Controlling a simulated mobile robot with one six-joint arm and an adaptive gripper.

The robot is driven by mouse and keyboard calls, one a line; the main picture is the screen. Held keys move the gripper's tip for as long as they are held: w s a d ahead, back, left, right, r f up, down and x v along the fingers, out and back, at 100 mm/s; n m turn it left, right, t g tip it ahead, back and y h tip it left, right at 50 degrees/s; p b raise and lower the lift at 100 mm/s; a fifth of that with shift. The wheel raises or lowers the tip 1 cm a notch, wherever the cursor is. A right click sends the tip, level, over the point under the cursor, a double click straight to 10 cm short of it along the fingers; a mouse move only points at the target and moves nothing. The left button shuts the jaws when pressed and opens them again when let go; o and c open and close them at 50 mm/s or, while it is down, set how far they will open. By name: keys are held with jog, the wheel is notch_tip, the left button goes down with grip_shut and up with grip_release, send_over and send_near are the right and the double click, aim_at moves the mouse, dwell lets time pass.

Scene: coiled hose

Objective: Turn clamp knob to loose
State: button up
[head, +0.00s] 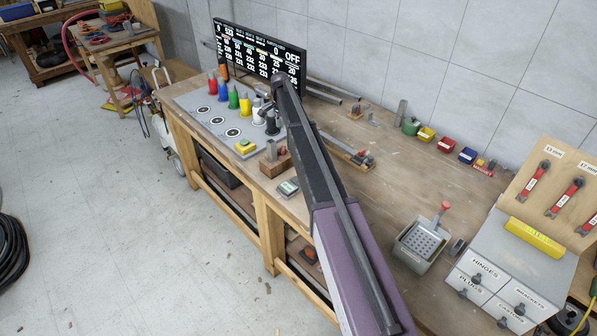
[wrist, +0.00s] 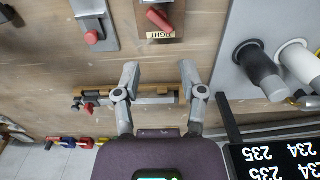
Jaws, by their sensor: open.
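The clamp knob appears to be the red handle (wrist: 159,18) on a wooden block (wrist: 176,30) at the top of the wrist view. A label reading TIGHT (wrist: 162,35) sits at the block's edge, beside the handle. The handle lies slightly slanted, and the block is cut off by the frame's top. In the head view, a small wooden block (head: 274,167) stands near the bench's front edge. My gripper (wrist: 159,72) is open and empty, its fingers apart below the label in the picture and not touching the handle. My arm hides most of it in the head view.
A bar clamp with a red knob (wrist: 88,106) lies on the bench behind my fingers. Coloured posts stand on a grey panel (head: 197,101) beside the black screen (head: 257,50). Bare bench (head: 400,185) lies right.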

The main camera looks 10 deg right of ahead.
jog(key=s+n, duration=0.8)
jog(key=s, duration=2.2)
jog(key=shift+s+a+r+t, duration=0.2)
jog(key=shift+s+r+t, duration=0.1)
jog(key=shift+s, duration=0.05)
jog(key=shift+w, duration=0.1)
jog(key=r+n+p, duration=0.1)
jog(key=r+p, duration=0.1)
send_over(283, 147)
jog(key=shift+f, duration=0.2)
jog(key=shift+f+b, duration=0.2)
jog(key=shift+b, duration=0.25)
notch_tip(283, 147, down, 13)
jog(key=b, duration=1.3)
jog(key=shift+f, duration=0.2)
